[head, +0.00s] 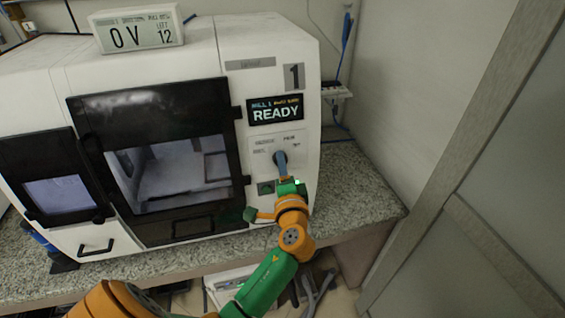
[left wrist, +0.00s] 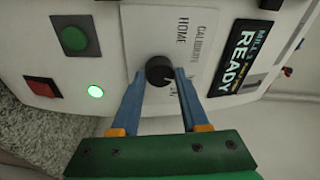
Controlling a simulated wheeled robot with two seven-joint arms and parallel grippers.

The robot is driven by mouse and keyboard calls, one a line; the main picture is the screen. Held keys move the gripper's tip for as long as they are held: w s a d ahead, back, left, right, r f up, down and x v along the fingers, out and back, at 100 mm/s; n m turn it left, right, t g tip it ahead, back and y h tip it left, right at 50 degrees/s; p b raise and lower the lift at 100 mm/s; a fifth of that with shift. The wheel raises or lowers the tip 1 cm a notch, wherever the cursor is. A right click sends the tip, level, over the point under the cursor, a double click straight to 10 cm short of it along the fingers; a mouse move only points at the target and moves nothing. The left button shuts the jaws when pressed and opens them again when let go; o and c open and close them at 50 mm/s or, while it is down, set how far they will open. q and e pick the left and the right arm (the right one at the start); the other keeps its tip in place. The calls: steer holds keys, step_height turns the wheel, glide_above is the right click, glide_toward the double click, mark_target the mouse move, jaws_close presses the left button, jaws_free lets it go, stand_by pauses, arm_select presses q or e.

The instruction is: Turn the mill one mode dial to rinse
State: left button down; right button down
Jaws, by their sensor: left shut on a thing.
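The mill one machine (head: 230,50) is a white cabinet with a "1" plate and a screen (head: 275,110) reading "MILL 1" and "READY". Its mode dial (left wrist: 159,70) is a round black knob on a pale label plate (left wrist: 185,20). The label shows "HOME" and "CALIBRATE"; other words are partly hidden by my finger. My left gripper (head: 280,160) reaches the dial in the head view and hides most of it. In the left wrist view my left gripper (left wrist: 158,82) has its blue fingers on both sides of the knob, shut on it. My right gripper is not in view.
Below the dial are a green button (left wrist: 74,39), a red switch (left wrist: 43,88) and a lit green lamp (left wrist: 96,92). A dark-framed door (head: 160,95) with a window is left of the panel. A display box (head: 137,28) sits on top. The granite counter (head: 355,190) is clear at right.

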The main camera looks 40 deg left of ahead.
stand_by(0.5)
arm_select(q)
steer(key=shift+c, duration=2.1)
jaws_free()
steer(key=b+v, duration=0.2)
steer(key=v, duration=0.5)
steer(key=shift+f, duration=0.15)
